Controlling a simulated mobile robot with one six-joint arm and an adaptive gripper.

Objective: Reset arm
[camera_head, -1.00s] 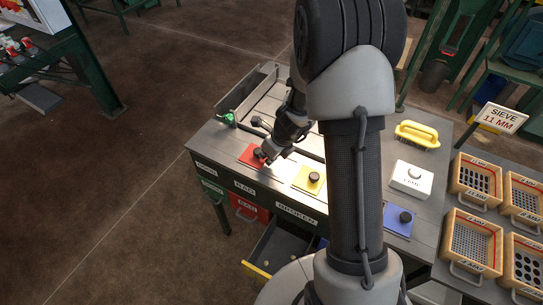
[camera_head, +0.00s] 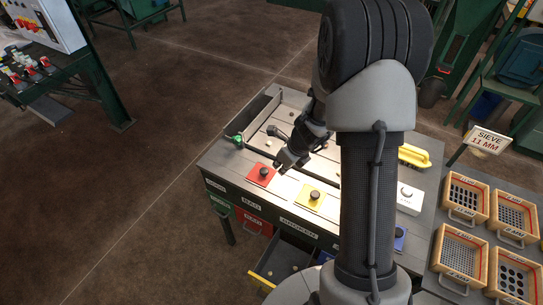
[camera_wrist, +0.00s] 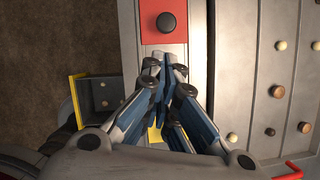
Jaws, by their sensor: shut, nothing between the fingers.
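My gripper (camera_head: 283,168) hangs over the front part of the sorting table (camera_head: 228,160), between the red plate (camera_head: 261,174) and the yellow plate (camera_head: 309,196), each with a dark knob. In the wrist view its blue-grey fingers (camera_wrist: 168,62) are shut together with nothing between them. The red plate (camera_wrist: 164,22) with its round dark knob lies just beyond the fingertips, apart from them. A little of the yellow plate (camera_wrist: 154,135) shows between the finger links. My arm hides the right middle of the table in the head view.
An open drawer (camera_head: 284,258) juts from the table front; it also shows in the wrist view (camera_wrist: 100,95). Several small pieces lie on the table top. Boxed sieves (camera_head: 464,200) and a sieve sign (camera_head: 487,140) stand at right. The floor at left is clear.

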